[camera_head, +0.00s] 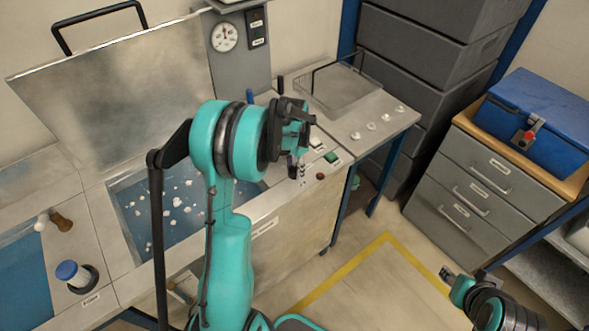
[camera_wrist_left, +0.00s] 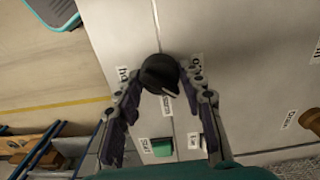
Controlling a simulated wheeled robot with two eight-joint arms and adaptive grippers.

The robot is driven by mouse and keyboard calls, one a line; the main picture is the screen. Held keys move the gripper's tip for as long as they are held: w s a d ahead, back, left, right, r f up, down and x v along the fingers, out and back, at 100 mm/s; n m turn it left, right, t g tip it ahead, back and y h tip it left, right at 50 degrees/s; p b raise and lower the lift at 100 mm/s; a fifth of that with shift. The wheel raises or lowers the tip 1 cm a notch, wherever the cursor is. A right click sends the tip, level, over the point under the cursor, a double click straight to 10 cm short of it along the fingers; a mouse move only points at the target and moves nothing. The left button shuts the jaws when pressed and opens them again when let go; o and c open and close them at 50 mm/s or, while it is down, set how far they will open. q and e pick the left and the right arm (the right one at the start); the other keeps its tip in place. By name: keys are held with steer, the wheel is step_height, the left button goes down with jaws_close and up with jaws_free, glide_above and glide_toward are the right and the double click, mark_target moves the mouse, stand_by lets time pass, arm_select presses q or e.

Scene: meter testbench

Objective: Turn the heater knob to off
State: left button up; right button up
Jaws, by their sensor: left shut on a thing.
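The heater knob (camera_wrist_left: 160,73) is a round black knob with a pale mark on its face, in the upper middle of the left wrist view, with small white labels around it. My left gripper (camera_wrist_left: 160,82) has a finger on each side of it and is shut on it. In the head view my left gripper (camera_head: 293,150) reaches down to the control panel at the bench's right, and its own wrist hides the knob there. My right gripper (camera_head: 450,277) is at the lower right, far from the panel; its jaw opening is too small to tell.
A green button (camera_wrist_left: 161,147) and a white switch (camera_wrist_left: 194,141) are near the left fingers. A red button (camera_head: 321,176) sits on the panel edge. The open lid (camera_head: 120,90) stands behind the water bath (camera_head: 135,215). Grey drawers (camera_head: 470,190) stand right; the floor between is clear.

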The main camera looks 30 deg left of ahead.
mark_target(295, 167)
arm_select(q)
steer(key=n, duration=0.4)
steer(key=shift+n, duration=0.3)
steer(key=shift+n+b, duration=0.4)
steer(key=shift+n, duration=1.5)
steer(key=o, duration=1.2)
steer(key=shift+c, duration=0.2)
steer(key=shift+r, duration=0.1)
step_height(295, 167, up, 12)
